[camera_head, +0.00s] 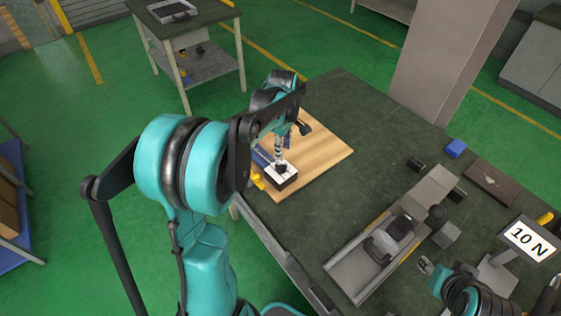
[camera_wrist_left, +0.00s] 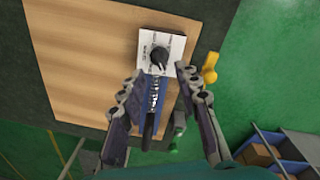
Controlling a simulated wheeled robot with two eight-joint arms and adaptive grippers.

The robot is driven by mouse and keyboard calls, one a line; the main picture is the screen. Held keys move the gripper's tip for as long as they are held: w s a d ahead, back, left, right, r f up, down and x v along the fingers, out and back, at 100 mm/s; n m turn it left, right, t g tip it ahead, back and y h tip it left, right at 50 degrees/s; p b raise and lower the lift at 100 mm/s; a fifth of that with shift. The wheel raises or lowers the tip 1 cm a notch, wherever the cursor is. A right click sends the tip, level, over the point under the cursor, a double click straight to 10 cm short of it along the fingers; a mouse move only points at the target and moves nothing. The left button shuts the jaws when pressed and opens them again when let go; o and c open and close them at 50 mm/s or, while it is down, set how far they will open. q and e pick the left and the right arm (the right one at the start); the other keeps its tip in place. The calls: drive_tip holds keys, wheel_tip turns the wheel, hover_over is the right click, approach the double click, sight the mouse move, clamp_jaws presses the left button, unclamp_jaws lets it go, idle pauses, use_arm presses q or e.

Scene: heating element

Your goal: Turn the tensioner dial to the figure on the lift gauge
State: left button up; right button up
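The tensioner dial is a black pointer knob (camera_wrist_left: 159,57) on a small white-topped box (camera_wrist_left: 150,43) on a wooden board. In the head view the box (camera_head: 283,184) sits near the board's front left edge. A sign reading "10 N" (camera_head: 530,239) stands at right; I take it as the gauge figure. My left gripper (camera_wrist_left: 159,76) is open, its two fingers spread either side of a silver coil, just short of the box in the picture. In the head view my left gripper (camera_head: 287,128) is over the board, partly hidden by its arm. The dial's printed figures are too small to read.
The wooden board (camera_head: 322,150) lies on a dark green workbench (camera_head: 350,100). A yellow part (camera_wrist_left: 210,68) is beside the box. A grey fixture (camera_head: 385,240) and several small blocks occupy the bench's right side. A pillar (camera_head: 450,60) rises behind. The bench's middle is clear.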

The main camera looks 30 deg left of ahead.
sight(281, 165)
use_arm(q)
drive_tip(key=shift+w+a+f+n+g, duration=0.3)
drive_tip(key=shift+w+a+f+n, duration=0.15)
drive_tip(key=shift+a+f+n, duration=0.3)
wheel_tip(281, 165, down, 8)
drive_tip(key=b, duration=0.2)
drive_tip(key=shift+f+b, duration=0.1)
drive_tip(key=shift+b, duration=0.2)
drive_tip(key=shift+c, duration=0.3)
clamp_jaws()
